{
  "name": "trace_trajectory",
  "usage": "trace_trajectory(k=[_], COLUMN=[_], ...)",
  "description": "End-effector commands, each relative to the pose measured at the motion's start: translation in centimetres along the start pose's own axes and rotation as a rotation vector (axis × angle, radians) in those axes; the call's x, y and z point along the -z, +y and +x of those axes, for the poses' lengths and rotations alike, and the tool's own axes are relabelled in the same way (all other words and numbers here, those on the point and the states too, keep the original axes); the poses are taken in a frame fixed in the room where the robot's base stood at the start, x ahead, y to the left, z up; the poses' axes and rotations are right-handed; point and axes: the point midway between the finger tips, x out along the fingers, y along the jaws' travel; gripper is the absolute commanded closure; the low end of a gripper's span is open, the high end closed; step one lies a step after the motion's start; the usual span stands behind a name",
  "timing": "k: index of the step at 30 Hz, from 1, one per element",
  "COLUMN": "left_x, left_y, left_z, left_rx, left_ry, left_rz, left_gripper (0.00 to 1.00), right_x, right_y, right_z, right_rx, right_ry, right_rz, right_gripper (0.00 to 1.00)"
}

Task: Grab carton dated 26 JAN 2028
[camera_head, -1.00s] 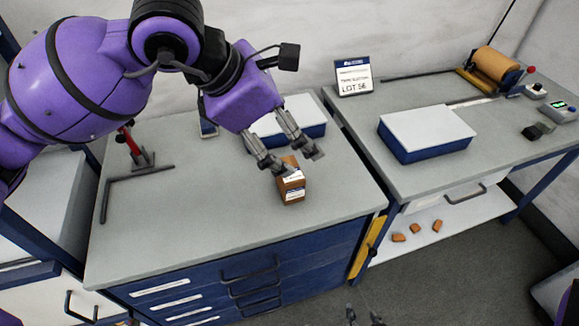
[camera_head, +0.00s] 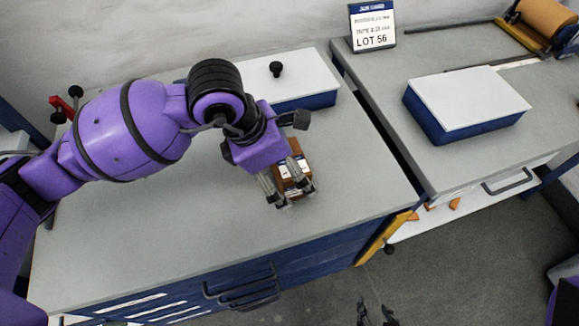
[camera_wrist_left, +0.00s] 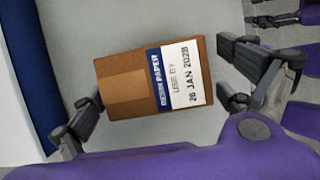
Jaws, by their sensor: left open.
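A small brown carton (camera_head: 295,162) is on the grey bench top near its right part, partly covered by my left gripper in the head view. In the left wrist view the carton (camera_wrist_left: 125,85) shows a blue and white label reading "USE BY 26 JAN 2028". My left gripper (camera_head: 294,194) is open, with its fingers on either side of the carton. In the left wrist view a gap shows between the right finger and the carton; the left finger is very close to its edge, contact unclear. My right gripper (camera_head: 375,313) shows at the bottom edge, fingers apart and empty.
A blue box with a white lid (camera_head: 285,80) stands behind the carton, with a black knob on top. A second such box (camera_head: 465,105) and a LOT 56 sign (camera_head: 372,27) are on the right bench. The front of the left bench (camera_head: 170,235) is clear.

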Motion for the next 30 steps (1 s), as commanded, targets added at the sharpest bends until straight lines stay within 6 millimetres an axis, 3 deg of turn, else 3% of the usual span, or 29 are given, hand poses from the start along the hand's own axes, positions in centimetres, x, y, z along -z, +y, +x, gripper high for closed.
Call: trace_trajectory(k=[4,12,25,30], left_x=[0.0,0.0,0.0,-0.1], left_y=[0.1,0.1,0.1,0.1], left_z=[1.6,1.8,1.8,1.7], left_rx=[-0.001,-0.001,-0.001,-0.002], left_ry=[0.000,0.000,-0.001,-0.002], left_rz=[-0.002,-0.001,-0.001,-0.001], left_gripper=[0.04,0.05,0.62,0.63], right_x=[0.0,-0.1,-0.1,-0.1], right_y=[0.0,-0.1,-0.1,-0.1], right_z=[0.0,0.1,0.1,0.1], right_rx=[0.001,0.003,0.003,0.003], right_ry=[-0.001,-0.002,-0.003,-0.003], right_rz=[-0.001,-0.001,-0.002,-0.002], right_gripper=[0.60,0.60,0.60,0.60])
